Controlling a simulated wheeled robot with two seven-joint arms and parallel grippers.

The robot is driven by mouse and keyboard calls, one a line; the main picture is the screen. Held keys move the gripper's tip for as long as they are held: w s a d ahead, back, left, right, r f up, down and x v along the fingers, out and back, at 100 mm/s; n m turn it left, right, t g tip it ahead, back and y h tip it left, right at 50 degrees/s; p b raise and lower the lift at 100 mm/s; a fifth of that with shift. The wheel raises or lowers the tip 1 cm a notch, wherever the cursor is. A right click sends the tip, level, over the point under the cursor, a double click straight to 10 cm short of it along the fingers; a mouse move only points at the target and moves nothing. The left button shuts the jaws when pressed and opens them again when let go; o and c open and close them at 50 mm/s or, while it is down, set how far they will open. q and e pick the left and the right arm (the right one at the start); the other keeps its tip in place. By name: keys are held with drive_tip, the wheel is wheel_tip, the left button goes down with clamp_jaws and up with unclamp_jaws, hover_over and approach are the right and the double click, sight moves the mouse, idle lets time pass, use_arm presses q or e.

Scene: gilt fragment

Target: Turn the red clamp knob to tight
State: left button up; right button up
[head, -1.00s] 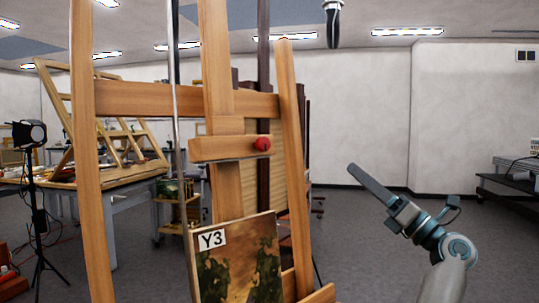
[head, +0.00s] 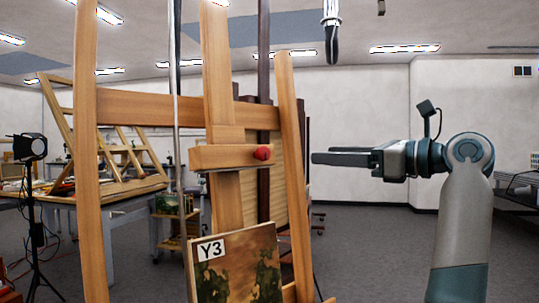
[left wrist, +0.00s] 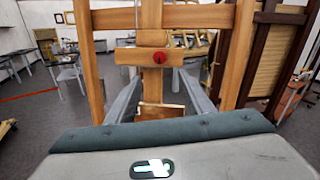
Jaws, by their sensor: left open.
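The red clamp knob (head: 263,153) sits at the right end of a short wooden clamp bar (head: 222,157) on the easel's upright. In the left wrist view the knob (left wrist: 159,57) shows ahead, above and between the fingers. My left gripper (head: 318,156) is open and empty. It points level at the easel from the right in the head view, about knob height, with a gap between its fingertips and the knob. In the left wrist view its two fingers (left wrist: 158,92) stand apart. My right gripper is not in view. I cannot read the knob's turn.
The easel's right leg (head: 296,180) stands close to the knob. A painting marked Y3 (head: 238,268) rests below the clamp bar. A lamp on a stand (head: 31,150) and a work table (head: 110,203) are at the left.

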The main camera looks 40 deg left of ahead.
sight(266, 153)
use_arm(q)
drive_tip(key=shift+a, duration=0.15)
drive_tip(key=a+p, duration=0.1)
drive_tip(key=a, duration=0.4)
drive_tip(key=a+p, duration=0.1)
drive_tip(key=a, duration=0.5)
drive_tip(key=a+p, duration=0.1)
drive_tip(key=a, duration=0.5)
drive_tip(key=shift+s, duration=0.3)
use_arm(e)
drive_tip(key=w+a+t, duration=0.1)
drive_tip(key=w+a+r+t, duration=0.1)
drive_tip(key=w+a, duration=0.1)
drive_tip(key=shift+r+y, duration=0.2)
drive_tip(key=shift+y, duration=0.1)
use_arm(q)
drive_tip(key=c, duration=1)
